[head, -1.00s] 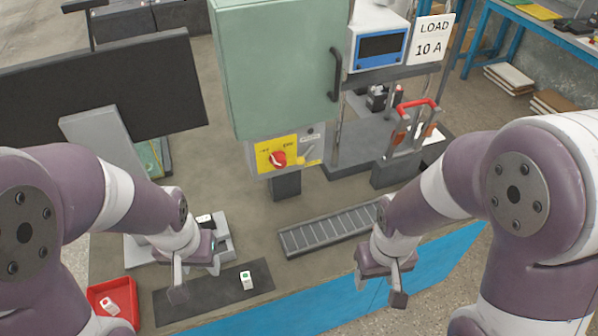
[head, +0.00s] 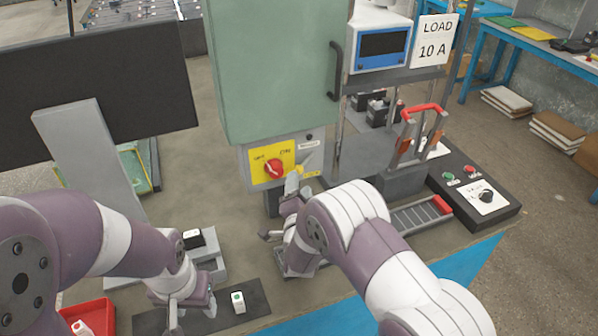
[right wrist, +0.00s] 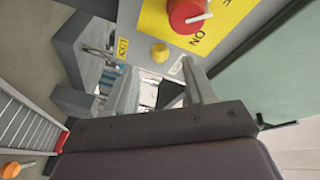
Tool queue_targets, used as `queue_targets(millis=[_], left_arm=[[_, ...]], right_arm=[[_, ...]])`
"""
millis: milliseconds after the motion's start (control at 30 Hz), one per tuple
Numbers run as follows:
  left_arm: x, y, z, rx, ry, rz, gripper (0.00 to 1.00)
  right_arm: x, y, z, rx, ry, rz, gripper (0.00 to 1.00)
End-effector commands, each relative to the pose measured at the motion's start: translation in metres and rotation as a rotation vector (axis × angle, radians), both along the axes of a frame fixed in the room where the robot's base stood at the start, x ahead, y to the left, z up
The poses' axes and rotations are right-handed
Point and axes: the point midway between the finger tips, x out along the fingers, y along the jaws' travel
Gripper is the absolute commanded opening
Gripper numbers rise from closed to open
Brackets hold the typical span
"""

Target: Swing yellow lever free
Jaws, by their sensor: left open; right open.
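The yellow lever (head: 293,183) is on the front of the grey switch box under the green cabinet, right of the red rotary switch (head: 274,168), and my right gripper partly covers it in the head view. In the right wrist view its round yellow end (right wrist: 160,53) shows ahead, in line with the gap between my fingertips. My right gripper (right wrist: 160,76) is open, with nothing seen between its fingers; contact with the lever cannot be told. My left gripper (head: 191,314) is open and empty, low over the dark mat.
The green cabinet (head: 270,70) stands above the switch box. A grey slotted rail (head: 412,217) lies on the bench right of my right arm. A small white block (head: 238,302) stands on the dark mat (head: 255,297). A red tray (head: 98,316) is at bottom left.

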Motion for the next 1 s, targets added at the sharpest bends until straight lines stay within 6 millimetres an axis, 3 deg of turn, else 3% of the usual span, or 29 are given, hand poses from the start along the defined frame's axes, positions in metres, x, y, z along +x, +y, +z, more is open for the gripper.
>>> queue_targets(millis=[100, 300, 633, 667, 800, 833, 1000], left_arm=[[0.0, 0.0, 0.005, 0.0, 0.0, 0.0, 0.51], [0.0, 0.0, 0.007, 0.0, 0.0, 0.0, 0.51], [0.0, 0.0, 0.007, 0.0, 0.0, 0.0, 0.51], [0.0, 0.0, 0.007, 0.0, 0.0, 0.0, 0.51], [0.0, 0.0, 0.007, 0.0, 0.0, 0.0, 0.51], [0.0, 0.0, 0.007, 0.0, 0.0, 0.0, 0.51], [0.0, 0.0, 0.006, 0.0, 0.0, 0.0, 0.51]], right_arm=[[0.026, -0.001, 0.001, 0.0, -0.001, -0.001, 0.54], [0.049, 0.0, 0.0, -0.002, 0.002, 0.001, 0.54], [0.054, 0.0, 0.0, -0.002, 0.001, 0.002, 0.54], [0.054, 0.0, 0.0, -0.002, 0.001, 0.002, 0.51], [0.054, 0.0, 0.0, -0.002, 0.001, 0.002, 0.05], [0.054, 0.0, 0.0, -0.002, 0.001, 0.002, 0.0], [0.054, 0.0, -0.001, -0.005, 0.0, 0.002, 0.0]])
